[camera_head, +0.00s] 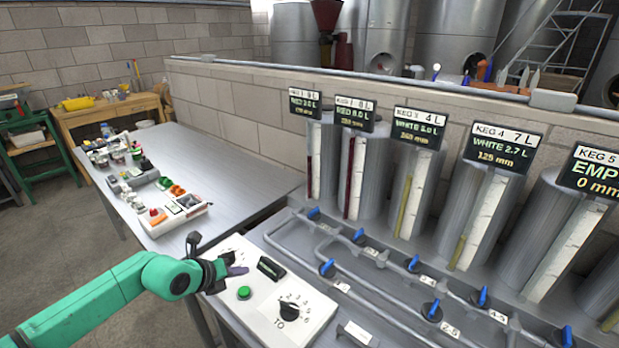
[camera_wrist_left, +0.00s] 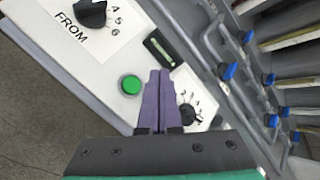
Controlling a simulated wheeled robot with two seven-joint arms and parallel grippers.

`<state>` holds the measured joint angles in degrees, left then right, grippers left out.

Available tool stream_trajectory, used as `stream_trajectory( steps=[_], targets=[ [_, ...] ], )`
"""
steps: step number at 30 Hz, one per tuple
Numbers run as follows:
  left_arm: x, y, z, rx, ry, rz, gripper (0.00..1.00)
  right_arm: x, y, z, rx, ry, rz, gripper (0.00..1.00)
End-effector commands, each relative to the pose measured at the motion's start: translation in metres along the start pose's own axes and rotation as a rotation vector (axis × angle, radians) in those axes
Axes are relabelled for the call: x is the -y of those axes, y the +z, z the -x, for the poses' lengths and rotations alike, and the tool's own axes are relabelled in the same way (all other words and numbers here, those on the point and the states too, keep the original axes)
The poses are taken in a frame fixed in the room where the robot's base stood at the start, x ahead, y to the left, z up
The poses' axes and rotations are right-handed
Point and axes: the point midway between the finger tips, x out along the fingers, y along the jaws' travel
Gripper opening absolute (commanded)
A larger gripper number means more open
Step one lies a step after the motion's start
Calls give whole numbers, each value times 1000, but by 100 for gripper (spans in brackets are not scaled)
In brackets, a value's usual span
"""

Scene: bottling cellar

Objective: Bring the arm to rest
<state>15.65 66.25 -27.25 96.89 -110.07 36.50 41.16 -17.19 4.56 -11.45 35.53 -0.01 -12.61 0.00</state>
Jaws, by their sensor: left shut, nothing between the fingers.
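My left arm is green and comes in from the left in the head view. Its left gripper (camera_head: 236,270) has purple fingers that are shut and empty, over the left part of a white control panel (camera_head: 258,316). In the left wrist view the two fingers of the gripper (camera_wrist_left: 159,74) lie together between a green button (camera_wrist_left: 131,85) and a small dark display (camera_wrist_left: 160,48). I cannot tell whether the fingertips touch the panel. The black TO knob (camera_head: 289,310) is right of the button in the head view. The FROM knob (camera_wrist_left: 90,12) shows in the wrist view. My right gripper is out of view.
Grey pipes with blue valve handles (camera_head: 327,267) run right of the panel. Several kegs with signs (camera_head: 420,127) stand behind them along a block wall. A steel table (camera_head: 215,160) bears small instruments on its left part. Open floor lies at the left.

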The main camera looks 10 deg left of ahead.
Motion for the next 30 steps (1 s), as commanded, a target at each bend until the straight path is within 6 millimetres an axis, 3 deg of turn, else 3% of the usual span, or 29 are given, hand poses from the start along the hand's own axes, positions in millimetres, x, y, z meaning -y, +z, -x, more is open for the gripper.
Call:
stream_trajectory(
  steps=[2,5,7,9,11,13,15,18,21,24,30],
  targets=[
    [27,-10,-2,-2,-96,36,0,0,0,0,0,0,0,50],
    [97,-25,9,18,-354,170,0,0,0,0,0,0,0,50],
    [154,-20,35,79,-596,380,0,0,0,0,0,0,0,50],
    [177,9,72,204,-794,707,0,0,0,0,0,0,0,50],
    [158,36,93,334,-852,1019,0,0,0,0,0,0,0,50],
    [102,48,99,481,-785,1398,0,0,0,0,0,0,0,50],
    [43,31,93,577,-619,1702,0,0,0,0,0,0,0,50],
    [-12,-14,84,626,-360,1977,0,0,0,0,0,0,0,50],
    [-42,-62,80,619,-124,2147,0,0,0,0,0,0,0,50],
    [-59,-108,80,582,90,2261,0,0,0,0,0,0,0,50],
    [-68,-191,93,449,477,2396,0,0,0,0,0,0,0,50]
  ],
)
